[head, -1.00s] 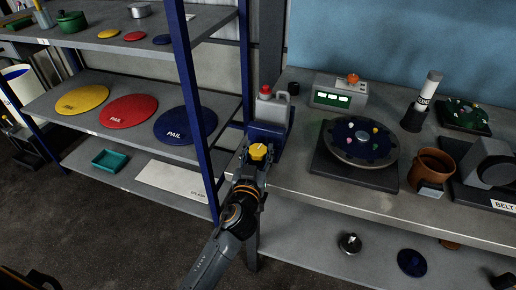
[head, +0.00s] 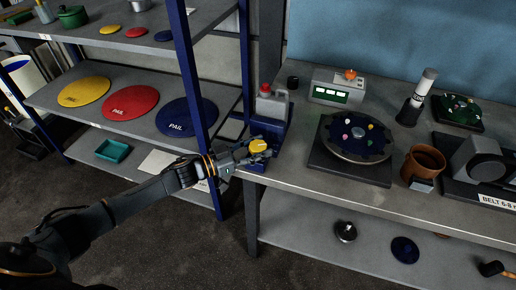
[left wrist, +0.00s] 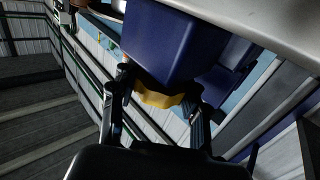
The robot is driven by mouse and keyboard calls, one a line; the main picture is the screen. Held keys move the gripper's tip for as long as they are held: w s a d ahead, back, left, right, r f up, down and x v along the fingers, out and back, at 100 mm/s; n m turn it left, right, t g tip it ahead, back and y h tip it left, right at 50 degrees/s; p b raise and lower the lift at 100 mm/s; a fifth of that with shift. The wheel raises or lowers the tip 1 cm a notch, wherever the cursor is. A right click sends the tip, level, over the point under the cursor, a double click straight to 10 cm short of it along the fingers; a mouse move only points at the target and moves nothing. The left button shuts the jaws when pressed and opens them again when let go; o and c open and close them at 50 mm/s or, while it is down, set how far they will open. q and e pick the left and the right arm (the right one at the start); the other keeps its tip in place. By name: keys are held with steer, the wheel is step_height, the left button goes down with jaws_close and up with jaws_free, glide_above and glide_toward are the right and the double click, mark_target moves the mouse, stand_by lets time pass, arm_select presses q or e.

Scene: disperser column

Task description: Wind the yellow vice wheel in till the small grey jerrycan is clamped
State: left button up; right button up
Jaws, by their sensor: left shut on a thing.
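The yellow vice wheel (head: 258,145) is on the front of the blue vice (head: 280,125) at the table's left end. The small grey jerrycan (head: 272,104), with a red cap, stands upright in the vice; whether the jaws touch it I cannot tell. My left gripper (head: 264,150) is shut on the wheel, its arm coming in from the left. In the left wrist view the fingers (left wrist: 160,105) sit on either side of the yellow wheel (left wrist: 160,98), below the blue vice body (left wrist: 172,42). My right gripper is not in view.
A blue shelf post (head: 190,80) stands close left of the vice, near my left arm. On the table (head: 300,185) are a turntable (head: 355,138), a scale with a green display (head: 337,88) and a brown pot (head: 424,165).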

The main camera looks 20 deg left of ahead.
arm_select(q)
steer(key=m+g+h+b, duration=0.1)
steer(key=m+g+b, duration=0.1)
steer(key=g+b, duration=0.1)
steer(key=m+g+h+b, duration=0.2)
steer(key=m+g+b, duration=0.1)
steer(key=g+b, duration=0.1)
steer(key=m+g+h+b, duration=0.1)
steer(key=m+g+b, duration=0.2)
steer(key=g+b, duration=0.1)
steer(key=shift+f+h+b, duration=0.3)
steer(key=shift+h+b, duration=0.1)
steer(key=shift+b, duration=0.25)
steer(key=shift+r+m+g+b, duration=0.25)
steer(key=shift+m+g+b, duration=0.25)
steer(key=shift+g+b, duration=0.4)
steer(key=shift+d, duration=0.1)
steer(key=o, duration=1.2)
steer(key=shift+c, duration=0.2)
steer(key=a, duration=1.2)
steer(key=shift+w, duration=0.2)
